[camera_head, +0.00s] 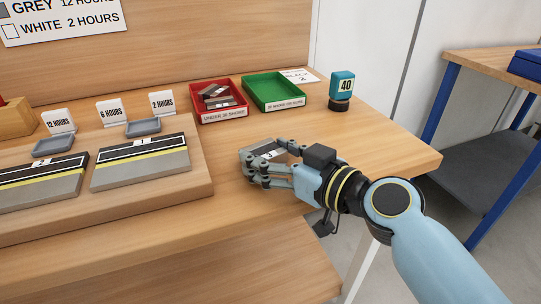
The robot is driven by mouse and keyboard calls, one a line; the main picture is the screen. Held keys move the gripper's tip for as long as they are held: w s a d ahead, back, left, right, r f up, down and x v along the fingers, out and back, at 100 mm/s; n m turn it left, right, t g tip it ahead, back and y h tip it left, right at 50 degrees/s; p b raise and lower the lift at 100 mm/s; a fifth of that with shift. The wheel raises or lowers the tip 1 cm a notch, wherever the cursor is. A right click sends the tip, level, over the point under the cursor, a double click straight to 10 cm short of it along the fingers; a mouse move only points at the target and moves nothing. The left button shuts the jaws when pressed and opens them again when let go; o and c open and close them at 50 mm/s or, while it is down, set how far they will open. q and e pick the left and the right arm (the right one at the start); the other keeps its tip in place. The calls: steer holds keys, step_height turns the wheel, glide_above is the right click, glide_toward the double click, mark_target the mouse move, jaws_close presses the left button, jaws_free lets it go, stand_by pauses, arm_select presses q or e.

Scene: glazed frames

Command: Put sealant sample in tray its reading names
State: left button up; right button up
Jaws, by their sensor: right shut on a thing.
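My right gripper (256,168) is low over the bench, right of the wooden board. It is shut on a small grey sample (271,152) with a white label, and the fingers hide part of it. A teal gauge (342,83) showing 40 stands at the back right, apart from the gripper. A red tray (222,116) with several dark grey samples in it is behind the gripper. An empty green tray (273,91) stands just right of it. Both trays have front labels; the red one begins "UNDER", but the rest is too small to read surely. My left gripper is out of view.
A raised wooden board (120,205) on the left holds two grey blocks with black and yellow stripes. Small grey dishes and cards for 12, 6 and 2 hours stand behind them. A white card (298,76) lies behind the green tray. The bench front right is clear.

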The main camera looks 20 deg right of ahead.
steer(key=shift+f+b, duration=0.25)
steer(key=shift+b, duration=0.05)
steer(key=o, duration=1.3)
steer(key=shift+r, duration=0.1)
